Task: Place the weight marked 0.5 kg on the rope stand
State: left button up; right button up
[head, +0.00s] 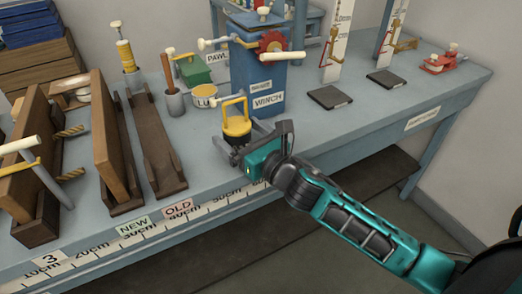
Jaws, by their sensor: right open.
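A yellow weight (236,123) with a dark band and a tall loop handle stands upright on the bench in front of the blue winch box. No 0.5 kg mark can be read on it. My right gripper (241,138) is open at the weight's base, one finger to each side; whether they touch it cannot be told. Wooden frames with rope ends (71,131) stand at the left, behind the labels NEW and OLD. Which part is the rope stand is not clear. My left gripper is not in view.
The winch box (257,75) with a red ratchet wheel stands just behind the weight. A small tin (204,97) and a grey cup (175,103) are to its left. Dark plates with upright scales (330,97) stand to the right. The bench's front right is clear.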

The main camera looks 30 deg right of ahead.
jog(key=v, duration=0.9)
jog(key=shift+b, duration=0.4)
dwell(0.9)
